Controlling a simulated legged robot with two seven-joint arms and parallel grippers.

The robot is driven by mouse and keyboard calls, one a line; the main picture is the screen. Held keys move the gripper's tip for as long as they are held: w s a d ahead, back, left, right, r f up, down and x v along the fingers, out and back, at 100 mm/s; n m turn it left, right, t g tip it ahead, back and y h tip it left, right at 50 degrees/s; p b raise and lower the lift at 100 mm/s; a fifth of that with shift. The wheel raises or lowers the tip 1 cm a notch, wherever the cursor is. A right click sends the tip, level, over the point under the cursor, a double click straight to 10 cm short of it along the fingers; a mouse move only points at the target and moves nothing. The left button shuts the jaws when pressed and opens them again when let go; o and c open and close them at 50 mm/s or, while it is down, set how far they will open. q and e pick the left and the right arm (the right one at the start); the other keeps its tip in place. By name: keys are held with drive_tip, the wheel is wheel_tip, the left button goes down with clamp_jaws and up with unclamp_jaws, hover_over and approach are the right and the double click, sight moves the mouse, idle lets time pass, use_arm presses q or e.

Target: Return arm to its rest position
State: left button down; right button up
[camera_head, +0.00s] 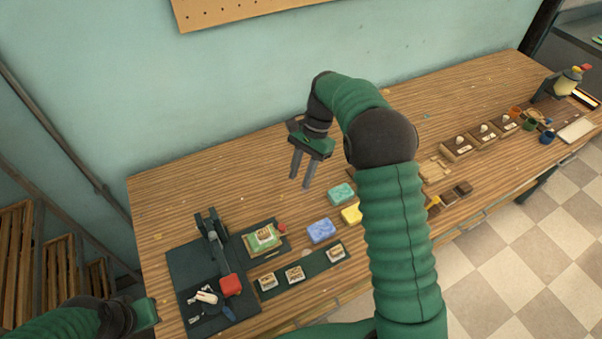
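My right arm (396,225) reaches up from the bottom over the table and bends left. Its gripper (301,185) hangs over the table's middle, fingers pointing down. The two fingers are apart with nothing between them. The fingertips are left of a teal soap bar (341,194) and appear apart from it. My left arm shows at the bottom left corner, and its gripper (146,311) is partly cut off at the table's left edge. I cannot tell whether its fingers are open.
Blue soap (321,231) and yellow soap (352,214) lie near the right arm. A dark press (216,245) with a red block (230,285) stands on a dark mat (185,262). Small labelled boxes sit on a green strip (317,266). The table's back left (200,185) is clear.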

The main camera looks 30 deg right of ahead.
drive_tip(key=shift+a, duration=0.2)
drive_tip(key=s+a+f+n+t+h, duration=0.1)
drive_tip(key=s+a+n+t+h, duration=0.1)
drive_tip(key=s+n, duration=0.4)
drive_tip(key=s+a+f+n+t+h, duration=0.2)
drive_tip(key=s+n, duration=0.5)
drive_tip(key=s, duration=0.5)
drive_tip(key=shift+a+n, duration=0.3)
drive_tip(key=shift+a, duration=0.6)
